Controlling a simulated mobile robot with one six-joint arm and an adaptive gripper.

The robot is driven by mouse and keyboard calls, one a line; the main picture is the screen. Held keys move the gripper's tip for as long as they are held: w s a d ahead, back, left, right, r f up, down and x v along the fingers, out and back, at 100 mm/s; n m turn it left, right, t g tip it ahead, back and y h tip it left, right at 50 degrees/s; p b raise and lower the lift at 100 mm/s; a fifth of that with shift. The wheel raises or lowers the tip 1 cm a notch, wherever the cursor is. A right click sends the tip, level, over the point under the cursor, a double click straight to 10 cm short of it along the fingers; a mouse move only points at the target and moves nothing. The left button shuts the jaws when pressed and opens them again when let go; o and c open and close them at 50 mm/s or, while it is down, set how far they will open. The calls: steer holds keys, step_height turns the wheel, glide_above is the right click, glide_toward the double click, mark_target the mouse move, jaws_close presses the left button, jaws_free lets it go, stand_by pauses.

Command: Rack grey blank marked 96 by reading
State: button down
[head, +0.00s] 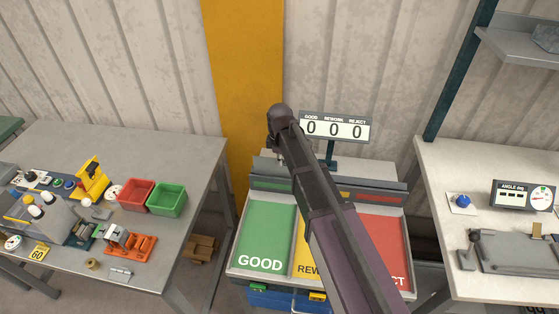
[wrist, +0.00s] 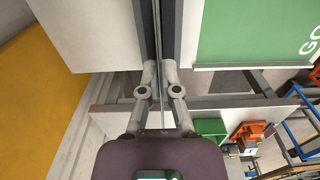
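In the wrist view my gripper (wrist: 160,72) has its two fingers close together on either side of a thin grey blank (wrist: 160,108), seen edge-on. No mark on it can be read from this angle. In the head view my gripper is mostly hidden behind my arm, over the back left of the sorting stand. The stand has a green GOOD bay (head: 264,232), a yellow REWORK bay (head: 303,262) partly covered by my arm, and a red REJECT bay (head: 385,238). The green bay (wrist: 245,30) also shows at the wrist view's upper right.
A counter sign (head: 336,128) behind the stand reads 0 0 0. The left table (head: 185,150) holds red (head: 136,195) and green bins (head: 167,199) and several tools. The right bench (head: 440,170) carries an angle gauge (head: 523,195). A yellow post (head: 245,80) stands behind.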

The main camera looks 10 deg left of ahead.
mark_target(276, 171)
steer(key=shift+f+b, duration=1.35)
steer(key=shift+f, duration=0.05)
stand_by(0.5)
steer(key=c, duration=0.7)
jaws_free()
steer(key=shift+r, duration=0.2)
